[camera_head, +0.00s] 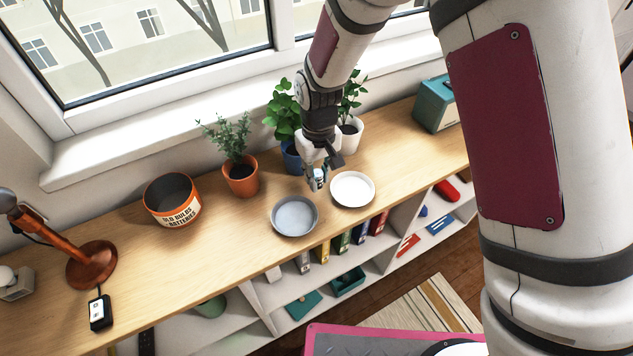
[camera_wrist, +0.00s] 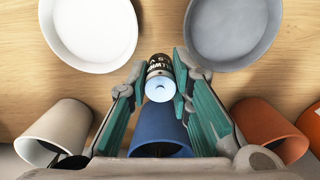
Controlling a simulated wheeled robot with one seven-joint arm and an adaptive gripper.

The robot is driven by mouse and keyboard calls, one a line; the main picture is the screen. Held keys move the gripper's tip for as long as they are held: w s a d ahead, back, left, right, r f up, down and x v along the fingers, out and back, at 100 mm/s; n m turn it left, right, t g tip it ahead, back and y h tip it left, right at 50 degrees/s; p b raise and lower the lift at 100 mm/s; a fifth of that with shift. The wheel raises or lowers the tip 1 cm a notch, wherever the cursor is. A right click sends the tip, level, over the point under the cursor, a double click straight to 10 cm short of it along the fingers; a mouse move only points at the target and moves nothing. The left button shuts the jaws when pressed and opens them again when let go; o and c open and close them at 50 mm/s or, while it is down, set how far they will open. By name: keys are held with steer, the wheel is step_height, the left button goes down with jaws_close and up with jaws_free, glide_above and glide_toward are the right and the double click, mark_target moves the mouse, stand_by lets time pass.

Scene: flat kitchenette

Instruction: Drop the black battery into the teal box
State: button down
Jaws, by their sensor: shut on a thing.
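My gripper (camera_head: 317,180) is above the wooden counter, near the gap between the grey-blue dish and the white dish. In the wrist view, its teal-padded fingers (camera_wrist: 158,88) are shut on the black battery (camera_wrist: 159,66), which has light lettering and a pale round end facing the camera. In the head view the battery is too small to make out clearly. A teal box (camera_head: 431,108) stands at the right back of the counter, partly hidden by my arm. Its opening cannot be made out.
The grey-blue dish (camera_head: 295,216) and white dish (camera_head: 352,189) lie near the front edge. Potted plants (camera_head: 241,175) stand behind. An orange tub (camera_head: 173,203) labelled for old bulbs and batteries and a copper lamp (camera_head: 91,264) are left.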

mark_target(317, 171)
steer(key=shift+w+a+f, duration=0.15)
steer(key=shift+a+f, duration=0.05)
steer(key=shift+f, duration=0.2)
steer(key=shift+f+p, duration=0.4)
steer(key=shift+f, duration=1)
steer(key=c, duration=1.7)
jaws_free()
steer(key=shift+f, duration=0.15)
step_height(317, 171, up, 12)
steer(key=shift+r+b, duration=0.2)
steer(key=shift+b, duration=0.6)
